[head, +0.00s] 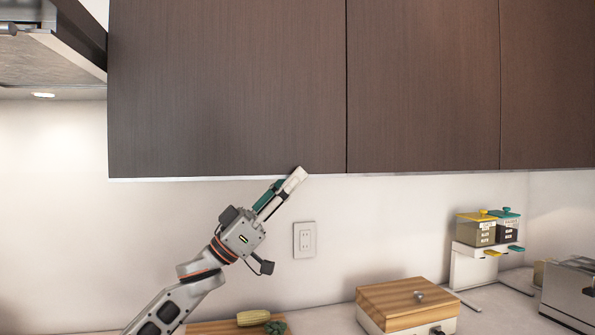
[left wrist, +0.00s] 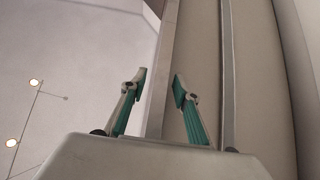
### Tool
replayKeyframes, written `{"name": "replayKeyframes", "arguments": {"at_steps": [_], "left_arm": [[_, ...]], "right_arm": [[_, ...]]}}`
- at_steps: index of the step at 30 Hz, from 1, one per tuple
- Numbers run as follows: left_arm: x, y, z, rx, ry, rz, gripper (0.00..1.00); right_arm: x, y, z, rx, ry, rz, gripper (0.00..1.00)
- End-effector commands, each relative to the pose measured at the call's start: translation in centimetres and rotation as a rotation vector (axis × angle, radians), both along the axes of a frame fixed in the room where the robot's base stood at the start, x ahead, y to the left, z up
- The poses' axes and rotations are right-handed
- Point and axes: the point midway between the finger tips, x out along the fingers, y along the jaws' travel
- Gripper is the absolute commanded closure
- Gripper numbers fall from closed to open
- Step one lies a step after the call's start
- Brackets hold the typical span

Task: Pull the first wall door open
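The first wall door (head: 225,90) is the wide dark wood panel at the left of the wall cabinet row. It looks shut, flush with the door to its right. My left gripper (head: 292,180) reaches up from below, its tips at the door's lower edge near its right corner. In the left wrist view my left gripper (left wrist: 160,82) has its two fingers apart. A long panel edge (left wrist: 160,75) runs between them in the picture; I cannot tell whether either finger touches it. My right gripper is not in view.
More dark wall doors (head: 423,85) continue to the right. A range hood (head: 55,50) is at upper left. Below stand a wooden-lidded box (head: 405,300), a rack with jars (head: 480,235), a toaster (head: 570,290) and a corn cob (head: 253,318). An outlet (head: 305,240) is on the wall.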

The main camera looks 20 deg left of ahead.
Motion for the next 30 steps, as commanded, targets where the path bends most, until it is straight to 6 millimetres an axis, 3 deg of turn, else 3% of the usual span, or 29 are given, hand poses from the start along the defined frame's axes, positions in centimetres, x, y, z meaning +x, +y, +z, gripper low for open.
{"name": "replayKeyframes", "arguments": {"at_steps": [4,15,18,19,30], "left_arm": [[0.6,-0.9,1.2,0.0,0.0,0.0,0.69],[0.9,-1.3,1.4,0.0,0.001,0.001,0.69],[0.9,-1.2,1.4,0.0,0.001,0.001,0.95],[0.9,-1.2,1.4,0.0,0.001,0.001,1.0],[0.0,-1.8,1.6,0.001,0.001,-0.027,1.0]], "right_arm": [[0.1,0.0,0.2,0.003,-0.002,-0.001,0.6],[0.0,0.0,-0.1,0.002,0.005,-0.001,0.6],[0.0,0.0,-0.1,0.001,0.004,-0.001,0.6],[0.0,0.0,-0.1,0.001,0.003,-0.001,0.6],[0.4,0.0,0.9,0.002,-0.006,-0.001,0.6]]}}
